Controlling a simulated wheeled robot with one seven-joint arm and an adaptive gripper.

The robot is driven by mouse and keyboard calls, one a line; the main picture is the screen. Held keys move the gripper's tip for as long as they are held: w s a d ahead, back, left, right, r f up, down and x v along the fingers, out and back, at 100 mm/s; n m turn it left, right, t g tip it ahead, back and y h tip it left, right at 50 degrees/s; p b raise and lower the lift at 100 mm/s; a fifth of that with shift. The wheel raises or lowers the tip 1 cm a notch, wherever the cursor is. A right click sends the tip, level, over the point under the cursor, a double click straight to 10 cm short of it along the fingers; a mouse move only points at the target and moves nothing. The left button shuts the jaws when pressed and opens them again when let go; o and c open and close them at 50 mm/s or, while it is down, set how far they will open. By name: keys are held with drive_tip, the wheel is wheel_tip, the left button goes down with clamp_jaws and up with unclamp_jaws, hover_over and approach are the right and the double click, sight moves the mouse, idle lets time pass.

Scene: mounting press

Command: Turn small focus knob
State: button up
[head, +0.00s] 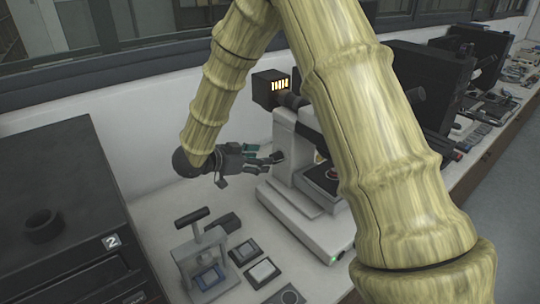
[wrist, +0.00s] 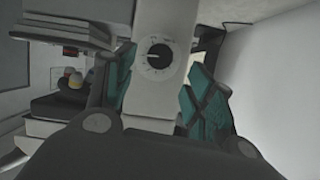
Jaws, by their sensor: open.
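A white microscope (head: 302,165) stands on the bench in the head view, partly hidden by my arm. My gripper (head: 268,160) is at its left side, with the fingers pointing toward its column. In the wrist view a round black knob (wrist: 158,56) with a pale pointer and a ring of marks sits on the white microscope body (wrist: 150,105). I cannot tell for certain whether it is the small focus knob. My gripper (wrist: 160,85) is open, its teal-padded fingers on either side of the white body. The knob shows between them, apparently untouched.
A small press (head: 200,262) and several flat pads stand in front of the microscope. A dark cabinet (head: 60,200) marked 2 is at the left. The white wall (head: 150,110) is close behind my gripper. More dark equipment (head: 410,80) stands to the right.

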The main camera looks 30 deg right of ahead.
sight(276, 158)
drive_tip(key=shift+p+x, duration=0.7)
drive_tip(key=shift+x, duration=2.3)
drive_tip(key=shift+a, duration=0.1)
drive_tip(key=shift+c, duration=0.2)
drive_tip(key=c, duration=1)
drive_tip(key=shift+o, duration=0.2)
drive_tip(key=shift+f, duration=0.1)
